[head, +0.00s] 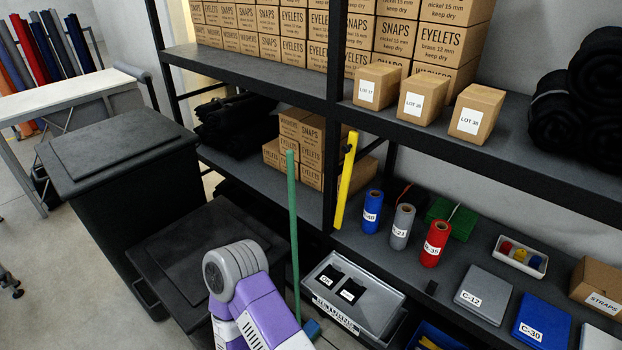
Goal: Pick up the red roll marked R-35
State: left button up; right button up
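The red roll (436,242) stands upright on the lower shelf (375,254), with a white label that reads R-35. It is the right one of three upright rolls. A grey roll (402,227) and a blue roll (372,211) stand to its left with small gaps. Neither of my grippers shows in the head view. Only a purple and white link of my own arm is at the bottom, left of the rolls and apart from them.
A green box (461,219) sits behind the red roll. A white tray (521,257), a grey C-12 case (483,294) and a blue C-30 case (542,321) lie to the right. A grey bin (377,289) stands in front, and a green pole (293,235) rises left of it.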

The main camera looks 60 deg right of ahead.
aim_at(439, 231)
jog(key=z, duration=2.25)
jog(key=k, duration=1.25)
jog(key=z, duration=0.75)
jog(key=i, duration=1.9)
jog(key=u, duration=1.1)
